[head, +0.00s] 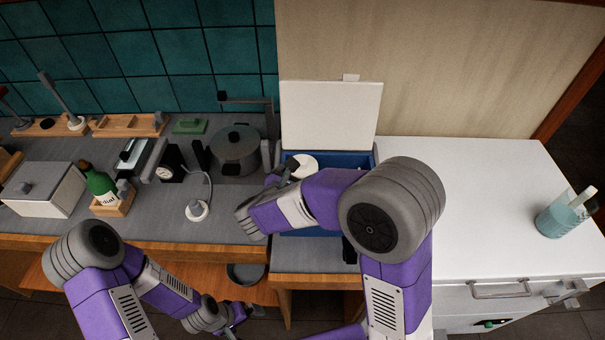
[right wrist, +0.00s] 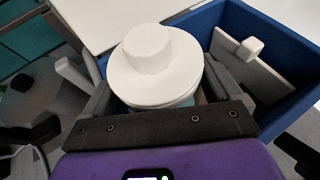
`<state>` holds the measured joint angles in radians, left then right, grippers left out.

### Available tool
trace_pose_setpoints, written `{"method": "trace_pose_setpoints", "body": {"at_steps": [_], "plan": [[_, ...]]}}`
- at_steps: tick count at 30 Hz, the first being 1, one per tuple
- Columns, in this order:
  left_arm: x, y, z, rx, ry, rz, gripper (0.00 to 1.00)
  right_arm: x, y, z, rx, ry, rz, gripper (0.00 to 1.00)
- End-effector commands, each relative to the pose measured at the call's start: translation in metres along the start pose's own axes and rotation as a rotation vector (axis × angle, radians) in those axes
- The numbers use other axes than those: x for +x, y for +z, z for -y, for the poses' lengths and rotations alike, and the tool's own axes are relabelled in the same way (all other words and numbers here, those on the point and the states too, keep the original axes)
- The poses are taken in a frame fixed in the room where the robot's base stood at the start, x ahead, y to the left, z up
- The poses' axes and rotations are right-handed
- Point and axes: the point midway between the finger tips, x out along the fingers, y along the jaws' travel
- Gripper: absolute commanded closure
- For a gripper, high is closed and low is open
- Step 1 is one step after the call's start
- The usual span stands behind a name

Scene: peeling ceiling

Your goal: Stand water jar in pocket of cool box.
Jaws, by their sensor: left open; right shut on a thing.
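The water jar shows its white knobbed lid in the head view (head: 304,165) and, close up, in the right wrist view (right wrist: 156,62). A little of its pale teal body shows below the lid; the rest is hidden. My right gripper (head: 284,177) is shut around the jar, with a grey finger on each side. The blue cool box (head: 345,158) has its white lid (head: 330,112) standing open behind it. The jar is over the box's left part; its base is hidden, so I cannot tell its depth. My left gripper (head: 238,315) is open, low in front of the counter.
A pale divider (right wrist: 247,76) with a knob stands inside the box. A grey pot (head: 235,150) is left of the box. A green bottle (head: 101,185) and pale bin (head: 44,188) are farther left. The white counter right is mostly clear, with a teal cup (head: 560,218).

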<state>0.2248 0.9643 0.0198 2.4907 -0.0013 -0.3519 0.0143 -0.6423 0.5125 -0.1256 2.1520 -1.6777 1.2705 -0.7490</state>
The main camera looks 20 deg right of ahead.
Motion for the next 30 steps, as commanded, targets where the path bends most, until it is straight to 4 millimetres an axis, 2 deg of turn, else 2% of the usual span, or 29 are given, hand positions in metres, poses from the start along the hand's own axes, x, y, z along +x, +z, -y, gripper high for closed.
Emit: {"method": "trace_pose_setpoints", "body": {"at_steps": [1, 14, 15, 16, 23, 26, 30], "plan": [[0.003, 0.000, 0.001, 0.000, 0.000, 0.000, 0.00, 0.006, -0.025, 0.007, -0.045, -0.015, -0.042, 0.44], [0.004, 0.000, 0.001, 0.000, 0.000, 0.000, 0.00, 0.007, -0.026, 0.007, -0.045, -0.016, -0.042, 0.44], [0.003, 0.000, 0.001, 0.000, 0.000, 0.000, 0.00, 0.006, -0.025, 0.007, -0.045, -0.016, -0.042, 0.02], [0.003, 0.000, 0.001, 0.000, 0.000, 0.000, 0.00, 0.006, -0.025, 0.007, -0.045, -0.016, -0.042, 0.00], [0.003, 0.000, 0.001, 0.000, 0.000, 0.000, 0.00, 0.004, -0.025, 0.007, -0.045, -0.015, -0.042, 0.00], [0.001, 0.000, 0.001, 0.000, 0.000, 0.000, 0.00, -0.005, -0.023, 0.006, -0.042, -0.010, -0.038, 0.00], [-0.003, 0.000, -0.001, 0.000, 0.000, 0.000, 0.00, -0.032, -0.017, 0.004, -0.034, 0.000, -0.026, 0.00]]}}
